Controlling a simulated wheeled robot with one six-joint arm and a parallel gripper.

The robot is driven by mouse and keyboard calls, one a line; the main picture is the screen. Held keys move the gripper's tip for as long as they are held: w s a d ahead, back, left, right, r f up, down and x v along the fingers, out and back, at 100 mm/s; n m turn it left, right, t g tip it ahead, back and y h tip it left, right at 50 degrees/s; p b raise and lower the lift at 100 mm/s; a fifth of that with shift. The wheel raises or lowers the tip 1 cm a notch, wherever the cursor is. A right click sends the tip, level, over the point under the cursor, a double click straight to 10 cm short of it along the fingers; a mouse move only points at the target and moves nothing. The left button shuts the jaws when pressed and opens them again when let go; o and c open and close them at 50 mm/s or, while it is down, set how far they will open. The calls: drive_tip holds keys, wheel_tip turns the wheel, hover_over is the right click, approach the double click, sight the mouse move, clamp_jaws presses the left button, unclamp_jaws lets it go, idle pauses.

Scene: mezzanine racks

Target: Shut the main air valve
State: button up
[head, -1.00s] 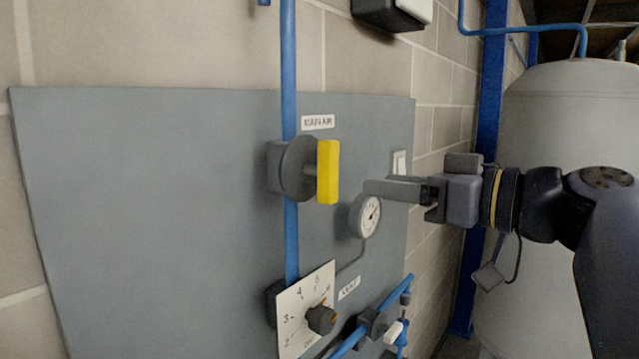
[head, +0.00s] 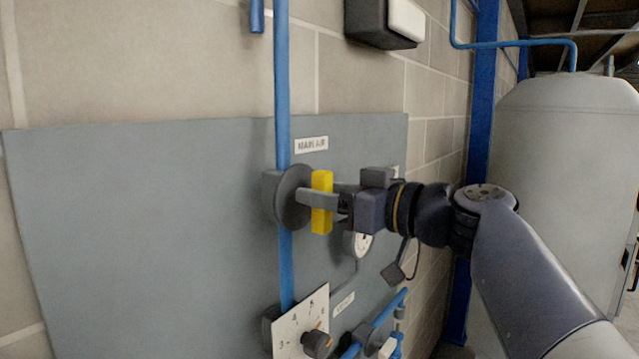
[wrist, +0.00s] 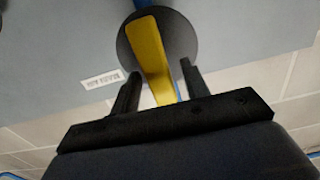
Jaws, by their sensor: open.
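The main air valve has a yellow bar handle (head: 321,219) in front of a round grey disc (head: 290,196) on the vertical blue pipe (head: 284,90). The handle stands upright, in line with the pipe. A "MAIN AIR" label (head: 311,145) is just above it. My gripper (head: 318,195) is at the handle, with a finger crossing in front of its middle. In the wrist view, the open fingers (wrist: 160,70) stand on either side of the yellow handle (wrist: 150,55), with gaps visible. The far finger is partly hidden in the head view.
Below are a numbered dial plate (head: 300,318) with a dark knob and a sloping blue pipe (head: 385,318) with a small valve. A gauge (head: 361,243) sits behind my gripper, partly hidden. A tank (head: 565,150) stands right. The panel's left side (head: 130,230) is bare.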

drive_tip(key=shift+w+a, duration=0.25)
drive_tip(key=shift+a, duration=0.1)
clamp_jaws()
idle(0.3)
